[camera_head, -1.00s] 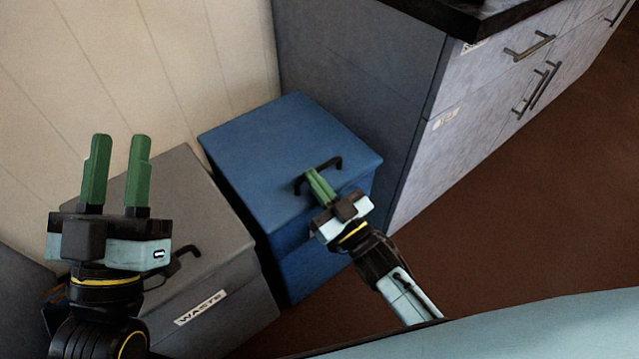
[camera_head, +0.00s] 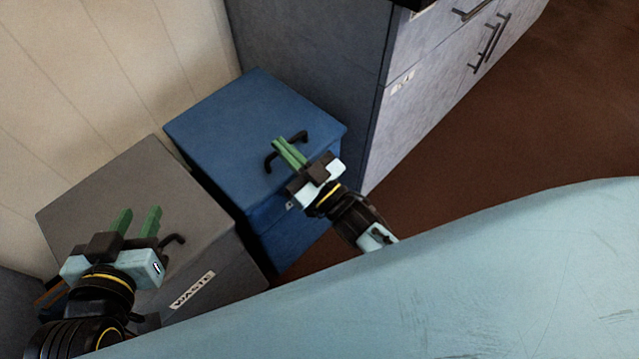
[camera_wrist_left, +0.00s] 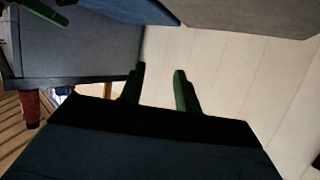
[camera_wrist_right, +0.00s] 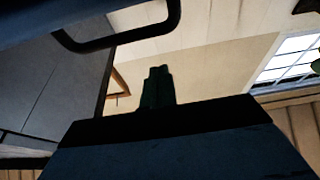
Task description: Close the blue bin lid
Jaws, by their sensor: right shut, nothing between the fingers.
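The blue bin (camera_head: 272,240) stands between a grey bin and a cabinet. Its blue lid (camera_head: 235,115) lies flat across the top in the head view, with a black bar handle (camera_head: 292,142) near its front edge. My right gripper (camera_head: 290,153) is shut and empty, its green fingertips at the handle in the head view; I cannot tell if they touch it. The handle also shows in the right wrist view (camera_wrist_right: 120,38), above the closed fingers. My left gripper (camera_head: 138,219) is open and empty over the grey bin.
The grey bin (camera_head: 215,262), labelled WASTE, has its lid down and a black handle (camera_head: 172,242). A grey cabinet (camera_head: 310,65) stands close behind and right of the blue bin. A pale blue surface (camera_head: 480,270) fills the front. Brown floor (camera_head: 520,140) is clear at right.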

